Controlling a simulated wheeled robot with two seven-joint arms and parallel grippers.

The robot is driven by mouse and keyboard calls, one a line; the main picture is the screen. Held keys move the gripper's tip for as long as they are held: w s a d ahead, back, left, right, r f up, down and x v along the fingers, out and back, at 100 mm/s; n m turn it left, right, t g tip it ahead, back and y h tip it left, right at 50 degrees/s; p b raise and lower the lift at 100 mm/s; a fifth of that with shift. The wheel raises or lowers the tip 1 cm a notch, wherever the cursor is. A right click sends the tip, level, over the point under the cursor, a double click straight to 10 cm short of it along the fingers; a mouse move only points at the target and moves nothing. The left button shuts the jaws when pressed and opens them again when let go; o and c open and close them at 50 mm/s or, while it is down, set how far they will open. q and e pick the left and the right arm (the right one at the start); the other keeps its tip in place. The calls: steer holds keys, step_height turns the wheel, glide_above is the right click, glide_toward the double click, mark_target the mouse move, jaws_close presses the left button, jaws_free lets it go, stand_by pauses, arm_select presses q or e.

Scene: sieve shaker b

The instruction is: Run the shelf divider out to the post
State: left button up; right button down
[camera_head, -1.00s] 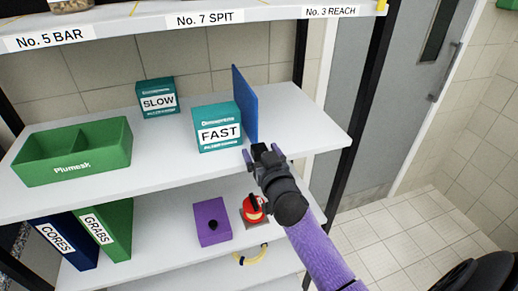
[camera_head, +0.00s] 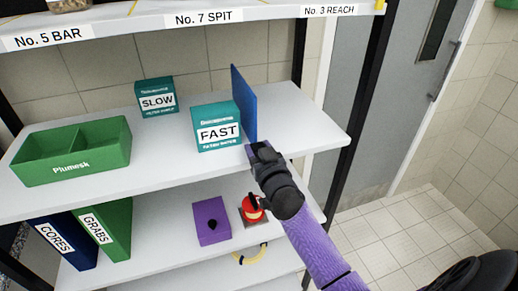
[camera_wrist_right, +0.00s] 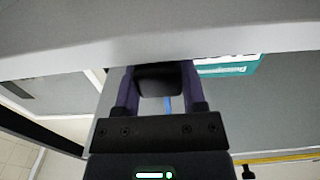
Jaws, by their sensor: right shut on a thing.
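The shelf divider is a thin upright blue panel (camera_head: 244,104) on the middle white shelf, just right of the teal FAST box (camera_head: 217,127). My right gripper (camera_head: 256,148) is at the divider's lower front edge, by the shelf's front edge, and is shut on it. In the right wrist view the purple fingers (camera_wrist_right: 160,88) flank a narrow blue strip (camera_wrist_right: 168,104), with the rest of the divider hidden. A black post (camera_head: 350,145) stands at the shelf's right end. My left gripper is not in view.
The shelf (camera_head: 300,125) is bare between divider and post. A teal SLOW box (camera_head: 157,98) and green Plumesk tray (camera_head: 75,152) stand left. Below are a purple box (camera_head: 212,222) and a red-topped object (camera_head: 252,210). Another shelf (camera_head: 240,20) hangs above.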

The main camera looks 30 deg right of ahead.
mark_target(325, 143)
steer(key=shift+d, duration=0.1)
steer(key=shift+s+d, duration=0.1)
steer(key=shift+d, duration=0.25)
steer(key=d, duration=0.2)
steer(key=s+d, duration=0.1)
steer(key=d, duration=0.2)
steer(key=d+p, duration=0.1)
steer(key=d, duration=0.1)
steer(key=shift+s+d, duration=0.3)
steer(key=shift+s, duration=0.1)
steer(key=d, duration=0.3)
steer(key=s+d, duration=0.1)
steer(key=d, duration=0.2)
steer(key=s+d+b, duration=0.1)
steer(key=d, duration=0.2)
steer(key=shift+s, duration=0.1)
steer(key=shift+c, duration=0.8)
jaws_free()
